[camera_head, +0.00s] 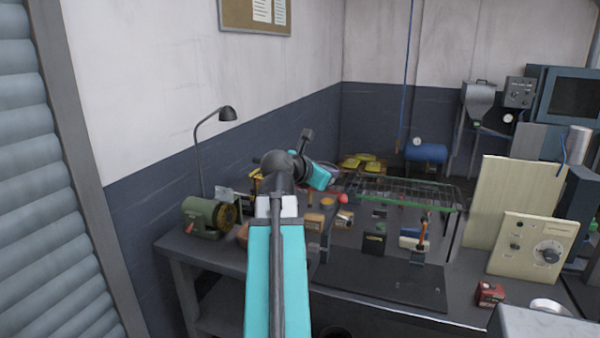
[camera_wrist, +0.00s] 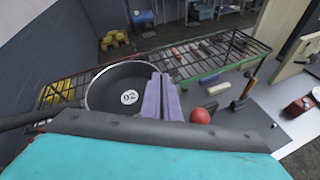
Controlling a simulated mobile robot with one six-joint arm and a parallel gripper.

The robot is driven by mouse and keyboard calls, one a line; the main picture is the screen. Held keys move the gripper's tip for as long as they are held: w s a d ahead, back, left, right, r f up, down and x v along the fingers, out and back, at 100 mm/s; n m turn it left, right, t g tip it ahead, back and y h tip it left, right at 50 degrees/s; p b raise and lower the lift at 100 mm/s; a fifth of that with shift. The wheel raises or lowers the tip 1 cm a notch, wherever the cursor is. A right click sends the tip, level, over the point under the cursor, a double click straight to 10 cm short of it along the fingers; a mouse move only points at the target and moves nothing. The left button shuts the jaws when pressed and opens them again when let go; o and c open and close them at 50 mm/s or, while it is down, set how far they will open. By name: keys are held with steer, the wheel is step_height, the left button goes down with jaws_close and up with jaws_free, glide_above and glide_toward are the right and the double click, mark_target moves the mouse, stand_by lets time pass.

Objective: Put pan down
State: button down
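The dark round pan (camera_wrist: 108,92) shows in the wrist view with a white round "92" label on its inside. Its dark handle (camera_wrist: 22,119) runs out to the left edge. My gripper (camera_wrist: 162,97) has two purple fingers close together at the pan's right side, apparently shut on its rim; the exact contact is hidden. The pan appears held above the bench. In the head view my gripper (camera_head: 328,168) is at the end of the arm, over the back left of the bench (camera_head: 380,290), and the pan there is small and mostly hidden.
A wire rack with a green front edge (camera_head: 400,199) stands right of my gripper. A red ball (camera_wrist: 200,115) is close to the fingers. Small boxes and tools crowd the bench middle. A green machine (camera_head: 205,214) and lamp (camera_head: 228,113) stand left.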

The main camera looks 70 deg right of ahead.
steer(key=shift+s+r, duration=0.1)
steer(key=shift+s, duration=0.2)
steer(key=shift+w, duration=0.15)
steer(key=w+d, duration=0.3)
steer(key=d, duration=0.1)
steer(key=w+d+f+p, duration=0.1)
steer(key=w+d, duration=0.2)
steer(key=d, duration=0.1)
steer(key=w+d+p, duration=0.1)
steer(key=w+d, duration=0.2)
steer(key=d, duration=0.2)
steer(key=shift+w+f, duration=0.1)
steer(key=shift+f, duration=0.1)
steer(key=shift+f, duration=0.1)
steer(key=shift+f+p, duration=0.4)
steer(key=shift+f, duration=1.3)
